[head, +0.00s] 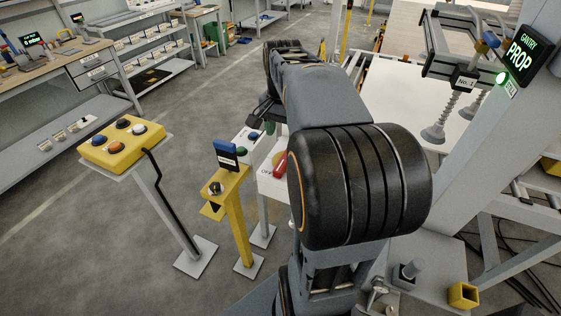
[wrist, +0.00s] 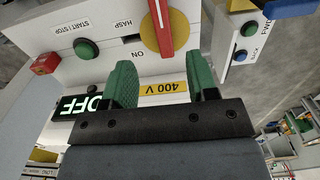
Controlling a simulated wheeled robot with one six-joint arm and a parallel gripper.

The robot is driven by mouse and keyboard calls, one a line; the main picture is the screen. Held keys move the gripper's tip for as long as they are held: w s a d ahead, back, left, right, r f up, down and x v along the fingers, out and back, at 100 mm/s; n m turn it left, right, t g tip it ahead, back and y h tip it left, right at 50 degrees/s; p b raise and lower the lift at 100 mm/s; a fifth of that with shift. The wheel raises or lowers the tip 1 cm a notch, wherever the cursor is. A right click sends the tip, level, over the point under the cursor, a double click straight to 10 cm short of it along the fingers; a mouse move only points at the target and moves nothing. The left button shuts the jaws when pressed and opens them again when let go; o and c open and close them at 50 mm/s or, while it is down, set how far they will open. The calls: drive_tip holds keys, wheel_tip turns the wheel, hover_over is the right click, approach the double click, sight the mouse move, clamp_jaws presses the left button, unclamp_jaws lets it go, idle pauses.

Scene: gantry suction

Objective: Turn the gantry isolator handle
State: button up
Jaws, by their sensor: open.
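The isolator handle is a red bar (wrist: 160,22) on a yellow disc, cut off by the top edge of the wrist view. It stands almost upright in that picture, its lower end beside an upside-down "ON" mark on the white isolator box (wrist: 110,62). In the head view part of the red handle (head: 281,162) shows beside my arm. My gripper (wrist: 162,66) is open and empty. Its two green fingers are spread to either side of the handle's lower end in the picture; I see no contact. My arm hides most of the box in the head view.
A green start/stop button (wrist: 87,49) and a lit "OFF" sign (wrist: 78,105) are on the box. A small box with green and blue buttons (wrist: 246,30) is close at the right. A yellow post (head: 238,215) and a button stand (head: 122,143) are left of my arm.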

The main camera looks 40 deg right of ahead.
sight(281, 163)
wheel_tip(281, 163, down, 12)
drive_tip(key=shift+a, duration=0.1)
idle(0.4)
clamp_jaws()
idle(0.4)
drive_tip(key=shift+a, duration=0.1)
